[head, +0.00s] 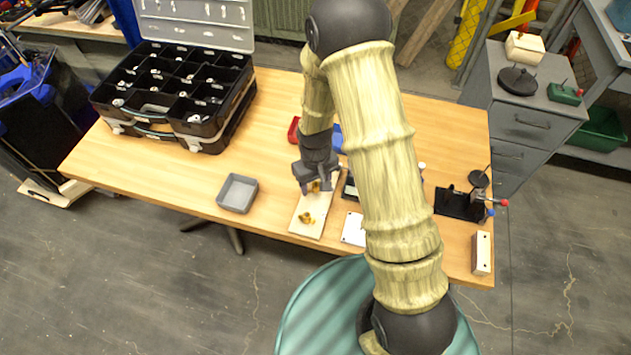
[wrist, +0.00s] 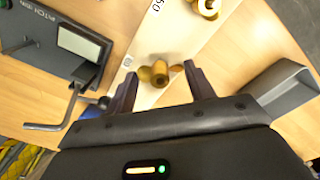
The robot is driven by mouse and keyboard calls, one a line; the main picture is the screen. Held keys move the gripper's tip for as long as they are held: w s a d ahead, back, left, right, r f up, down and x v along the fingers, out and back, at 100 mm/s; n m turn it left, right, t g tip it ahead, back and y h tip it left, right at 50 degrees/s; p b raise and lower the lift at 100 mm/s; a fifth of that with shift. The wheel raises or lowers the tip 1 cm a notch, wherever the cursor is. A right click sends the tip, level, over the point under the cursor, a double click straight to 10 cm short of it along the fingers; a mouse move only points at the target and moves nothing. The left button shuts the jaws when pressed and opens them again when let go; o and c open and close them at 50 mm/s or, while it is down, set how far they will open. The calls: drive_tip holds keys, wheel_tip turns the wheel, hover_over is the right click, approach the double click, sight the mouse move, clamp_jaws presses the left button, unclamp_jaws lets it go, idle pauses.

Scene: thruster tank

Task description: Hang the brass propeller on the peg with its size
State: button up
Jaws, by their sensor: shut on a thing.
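My gripper (head: 318,182) is over the far part of a pale board (head: 322,224) near the table's front edge. In the wrist view my gripper (wrist: 160,82) is shut on a brass propeller (wrist: 158,73), which sits between the fingertips. It also shows as a small brass patch (head: 313,186) in the head view. I cannot tell whether it touches the board or a peg. A second brass propeller (head: 306,218) is on the nearer part of the board; it shows at the wrist view's top edge (wrist: 207,8). A printed number ending in 0 is beside each propeller; the pegs are hidden.
A grey tray (head: 237,193) stands left of the board. A black gauge (wrist: 85,50) marked "PITCH" and a bent metal rod (wrist: 62,118) are on the board's other side. A black organiser case (head: 175,95) stands at the back left. The table between case and tray is clear.

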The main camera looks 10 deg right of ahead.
drive_tip(key=shift+f+b, duration=0.65)
drive_tip(key=shift+f, duration=0.35)
idle(0.6)
drive_tip(key=o, duration=1.2)
drive_tip(key=shift+c, duration=0.2)
wheel_tip(320, 180, up, 17)
drive_tip(key=shift+r, duration=0.2)
wheel_tip(320, 180, up, 4)
drive_tip(key=p, duration=0.4)
